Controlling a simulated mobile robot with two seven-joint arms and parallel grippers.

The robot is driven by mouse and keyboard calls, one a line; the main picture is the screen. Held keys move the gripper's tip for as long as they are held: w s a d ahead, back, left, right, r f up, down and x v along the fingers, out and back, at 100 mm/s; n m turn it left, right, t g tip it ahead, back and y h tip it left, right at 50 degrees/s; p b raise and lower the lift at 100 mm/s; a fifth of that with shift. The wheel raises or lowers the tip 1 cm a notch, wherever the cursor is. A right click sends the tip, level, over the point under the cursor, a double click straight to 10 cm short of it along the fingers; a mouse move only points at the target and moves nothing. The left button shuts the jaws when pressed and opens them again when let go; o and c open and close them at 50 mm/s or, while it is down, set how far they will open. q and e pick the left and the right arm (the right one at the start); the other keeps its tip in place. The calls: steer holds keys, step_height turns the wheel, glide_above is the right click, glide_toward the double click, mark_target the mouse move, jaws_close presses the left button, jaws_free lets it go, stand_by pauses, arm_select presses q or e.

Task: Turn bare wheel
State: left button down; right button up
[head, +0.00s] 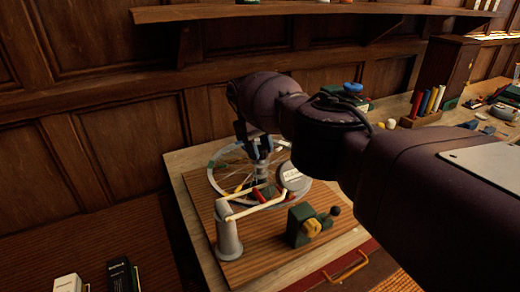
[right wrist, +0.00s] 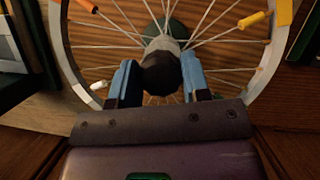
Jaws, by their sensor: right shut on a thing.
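The bare spoked wheel (head: 213,180) lies over a wooden board (head: 262,262) on the table; its pale rim also shows in the right wrist view (right wrist: 64,50). Coloured pieces sit on some spokes, such as an orange one (right wrist: 251,19). My right gripper (head: 262,150) reaches down from above at the wheel's middle. In the right wrist view its two blue fingers (right wrist: 158,80) are shut on the dark hub piece (right wrist: 160,68). My right arm hides part of the rim's far right side. My left gripper is out of view.
A grey post (head: 228,236) with a pale arm stands at the wheel's near left. A shelf (head: 290,10) runs along the panelled wall.

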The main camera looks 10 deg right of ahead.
steer(key=o, duration=1.3)
